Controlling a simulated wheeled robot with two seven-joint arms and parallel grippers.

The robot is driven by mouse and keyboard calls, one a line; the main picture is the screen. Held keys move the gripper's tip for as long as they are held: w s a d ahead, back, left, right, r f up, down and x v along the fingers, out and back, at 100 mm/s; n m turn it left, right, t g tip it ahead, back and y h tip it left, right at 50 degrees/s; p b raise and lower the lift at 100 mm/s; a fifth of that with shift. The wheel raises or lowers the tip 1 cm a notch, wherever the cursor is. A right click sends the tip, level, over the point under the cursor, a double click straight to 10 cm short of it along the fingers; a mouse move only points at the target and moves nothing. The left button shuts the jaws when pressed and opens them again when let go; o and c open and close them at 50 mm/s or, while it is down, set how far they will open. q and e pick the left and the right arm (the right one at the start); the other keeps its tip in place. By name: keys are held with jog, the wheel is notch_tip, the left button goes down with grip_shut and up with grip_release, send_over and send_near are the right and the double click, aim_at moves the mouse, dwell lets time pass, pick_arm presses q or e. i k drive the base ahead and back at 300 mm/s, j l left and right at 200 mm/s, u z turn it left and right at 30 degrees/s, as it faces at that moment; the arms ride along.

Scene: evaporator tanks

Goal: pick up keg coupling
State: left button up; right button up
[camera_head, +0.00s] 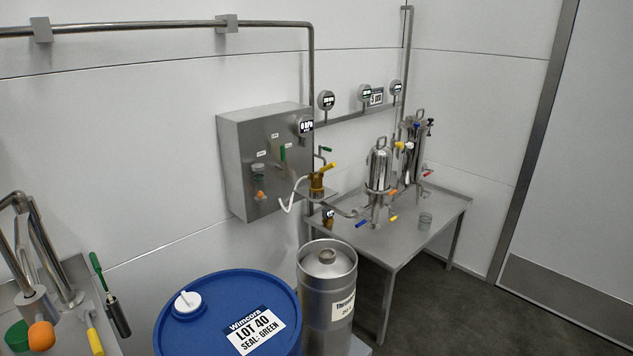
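A brass fitting with a yellow lever (317,184), which looks like the keg coupling, sits on a small shelf beside the grey wall panel. A pale curved hose shows just to its left. A steel keg (322,284) with a round fitting on its top stands below it, on the floor side of the table. Neither of my grippers shows in the head view.
A blue drum (215,300) stands left of the keg, close to it. A steel table (450,208) with polished filter housings (379,168) is to the right. A bench with tools (104,290) is at the lower left. The floor (450,310) at the right is clear.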

aim_at(316, 187)
jog(key=i+l+u, duration=0.1)
jog(key=i+l, duration=0.2)
jog(key=i+l+u, duration=0.1)
jog(key=i+l, duration=0.15)
jog(key=l, duration=0.2)
jog(key=i+l+u, duration=0.1)
jog(key=i+l, duration=0.2)
jog(key=i+l+u, duration=0.1)
jog(key=i+l, duration=0.15)
jog(key=l, duration=0.25)
jog(key=i+l+u, duration=0.1)
jog(key=l, duration=0.35)
jog(key=i, duration=0.1)
